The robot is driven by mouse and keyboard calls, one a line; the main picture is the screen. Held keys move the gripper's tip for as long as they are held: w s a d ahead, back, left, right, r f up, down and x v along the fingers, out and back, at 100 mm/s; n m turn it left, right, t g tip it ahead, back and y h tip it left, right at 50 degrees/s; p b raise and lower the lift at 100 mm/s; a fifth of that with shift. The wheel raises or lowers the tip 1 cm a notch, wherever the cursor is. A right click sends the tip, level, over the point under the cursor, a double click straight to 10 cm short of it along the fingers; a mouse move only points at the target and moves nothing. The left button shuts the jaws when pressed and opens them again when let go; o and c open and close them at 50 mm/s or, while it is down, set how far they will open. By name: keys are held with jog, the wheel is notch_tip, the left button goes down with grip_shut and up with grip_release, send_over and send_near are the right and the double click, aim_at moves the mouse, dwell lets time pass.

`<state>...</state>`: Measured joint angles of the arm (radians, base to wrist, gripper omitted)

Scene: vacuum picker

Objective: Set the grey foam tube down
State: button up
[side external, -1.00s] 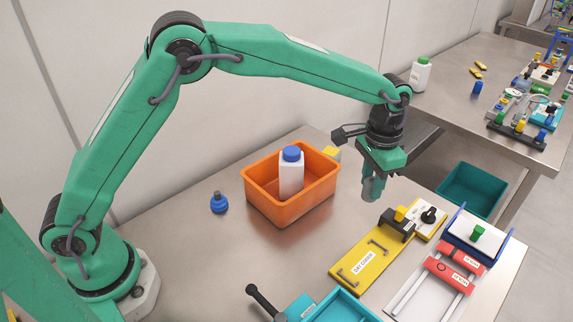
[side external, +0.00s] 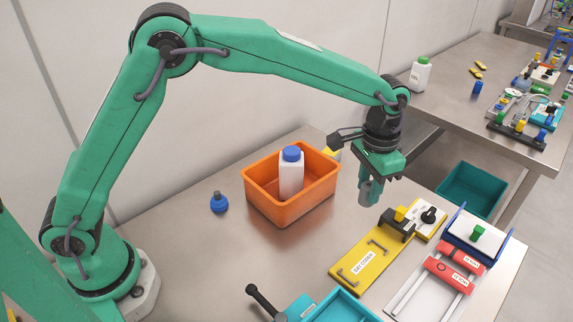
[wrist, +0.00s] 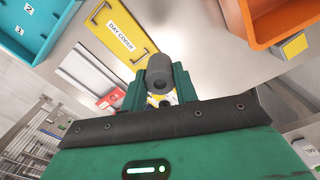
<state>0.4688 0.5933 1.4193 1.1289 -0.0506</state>
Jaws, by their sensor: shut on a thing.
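My gripper (side external: 372,182) is shut on the grey foam tube (side external: 368,197), which hangs roughly upright below the jaws. In the side view the tube is over the steel table, right of the orange bin and behind the yellow day coder plate.
The orange bin (side external: 262,199) holds a white bottle with a blue cap (side external: 291,173). The yellow day coder plate (side external: 359,264) and a rail fixture with red blocks (side external: 447,276) lie at the front right. A blue knob-like piece (side external: 219,203) stands left. Bare table lies between bin and plate.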

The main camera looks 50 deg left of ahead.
jog(key=s+a+n, duration=0.2)
jog(key=s+n, duration=0.1)
jog(key=s, duration=1.1)
jog(key=s+a+n, duration=0.2)
jog(key=s+n, duration=0.1)
jog(key=s, duration=1)
jog(key=w+a+f, duration=0.2)
jog(key=w, duration=0.1)
jog(key=w+a+f, duration=0.2)
jog(key=w+f, duration=0.1)
jog(key=w+a+f, duration=0.2)
jog(key=w, duration=0.1)
jog(key=shift+w+a+f, duration=0.15)
jog(key=shift+w+a, duration=0.1)
jog(key=shift+a, duration=0.05)
jog(key=shift+f, duration=2)
jog(key=shift+f, duration=0.1)
jog(key=o, duration=0.9)
jog(key=shift+o, duration=0.2)
